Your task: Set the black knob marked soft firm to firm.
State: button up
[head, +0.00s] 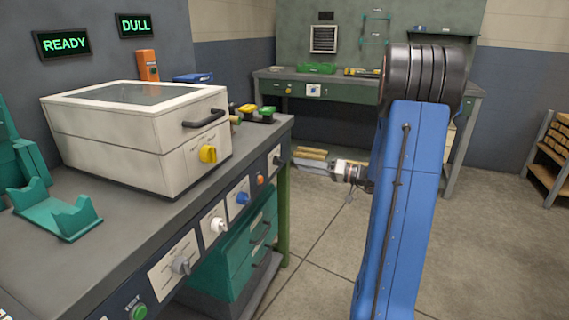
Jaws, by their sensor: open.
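A small black knob (277,160) sits on a white plate at the far right end of the near bench's front panel. The plate's lettering is too small to read, so I cannot tell which way the knob is set. My gripper (298,163) is to the right of this knob, pointing left toward the panel. It is open and looks empty, with a small gap between its tips and the bench end. My blue arm stands upright at the right of the picture.
The same panel carries a blue knob (243,197), a white knob (218,224), a grey knob (181,264) and a green button (138,312). A white lidded box (110,140) stands on the bench. Teal drawers (245,250) are below.

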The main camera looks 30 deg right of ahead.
aim_at(283, 162)
jog(key=shift+x, duration=4)
jog(key=c, duration=1.1)
